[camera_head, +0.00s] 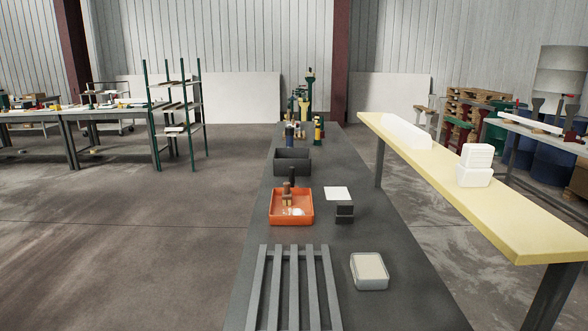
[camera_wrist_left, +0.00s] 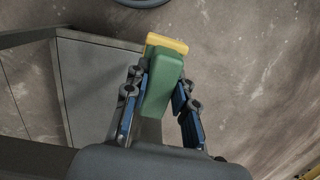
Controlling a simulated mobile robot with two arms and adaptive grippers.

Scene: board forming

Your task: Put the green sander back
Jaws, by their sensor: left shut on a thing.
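In the left wrist view, the green sander (camera_wrist_left: 160,88) is a green block with a yellow part at its far end. My left gripper (camera_wrist_left: 162,82) is shut on it, with the blue-grey fingers on both of its sides. The sander is held up, with a grey tabletop (camera_wrist_left: 90,85) and bare floor behind it. Neither gripper shows in the head view, and the sander is not seen there.
The long dark bench (camera_head: 380,235) carries a slatted grey rack (camera_head: 290,262), a pale-topped box (camera_head: 369,271), an orange tray (camera_head: 291,220), a black block (camera_head: 344,213), a white sheet (camera_head: 338,193) and a dark bin (camera_head: 292,167). A yellow board (camera_head: 480,195) stands at right. Floor at left is clear.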

